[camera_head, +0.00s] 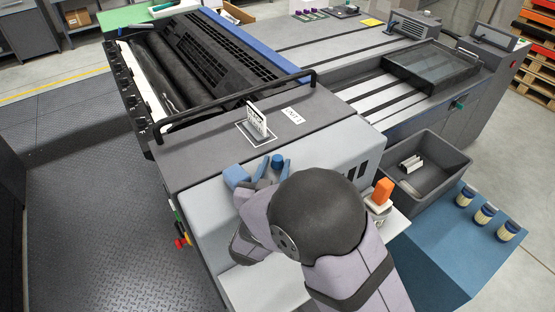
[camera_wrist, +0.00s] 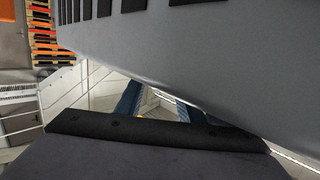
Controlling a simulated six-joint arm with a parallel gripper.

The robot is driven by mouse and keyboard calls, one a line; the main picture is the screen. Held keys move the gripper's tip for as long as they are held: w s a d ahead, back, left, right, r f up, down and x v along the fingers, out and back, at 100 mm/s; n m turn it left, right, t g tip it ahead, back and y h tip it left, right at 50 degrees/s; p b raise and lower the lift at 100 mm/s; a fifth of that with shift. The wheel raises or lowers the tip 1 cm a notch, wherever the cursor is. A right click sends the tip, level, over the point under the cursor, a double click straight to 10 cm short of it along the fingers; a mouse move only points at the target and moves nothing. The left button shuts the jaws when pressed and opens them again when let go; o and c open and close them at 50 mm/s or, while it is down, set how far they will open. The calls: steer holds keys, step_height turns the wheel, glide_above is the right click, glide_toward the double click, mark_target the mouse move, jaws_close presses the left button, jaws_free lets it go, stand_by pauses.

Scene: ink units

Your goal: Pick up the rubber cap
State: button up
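My gripper (camera_head: 274,169) is over the grey sloping front of the machine, partly hidden behind my own dark wrist in the head view. Its two blue fingers stand apart in the wrist view (camera_wrist: 158,97), with nothing seen held between them. No cap is clear in the wrist view.
To the right are an orange block (camera_head: 383,191), a dark open bin (camera_head: 440,190) and several capped jars (camera_head: 486,213). The grey casing (camera_wrist: 200,50) fills the upper wrist view.

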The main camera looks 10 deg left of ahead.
steer(key=c, duration=0.8)
steer(key=shift+r, duration=0.15)
step_height(320, 180, up, 10)
steer(key=shift+b, duration=0.4)
